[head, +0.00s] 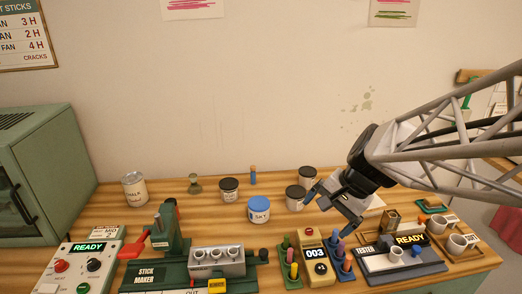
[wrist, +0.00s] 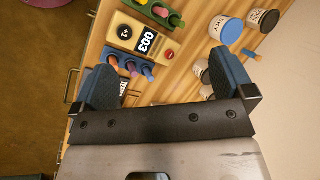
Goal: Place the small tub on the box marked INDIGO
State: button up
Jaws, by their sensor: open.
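Several tubs stand on the wooden table in the head view: a blue-lidded one marked SKY (head: 259,212), a dark-lidded one (head: 229,192) to its left, and two more dark-lidded ones (head: 295,200) (head: 308,176) to its right. I cannot tell which is the small tub. I can read INDIGO on no box. My gripper (head: 332,211) is open and empty, above the table right of the tubs. In the wrist view its two blue fingers (wrist: 165,78) are wide apart, with the SKY tub (wrist: 228,32) beyond the right finger.
A counter showing 003 (head: 314,262) stands between a green rack (head: 290,270) and a blue rack (head: 342,262) of coloured sticks. The stick maker (head: 150,278) is front left, the tester (head: 402,262) front right. A chalk can (head: 134,190) stands left.

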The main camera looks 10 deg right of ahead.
jog(key=s+a+r+n+h, duration=0.2)
jog(key=s+a+n+h, duration=0.1)
jog(key=s+n, duration=0.6)
jog(key=shift+s+h, duration=0.9)
jog(key=shift+s, duration=0.45)
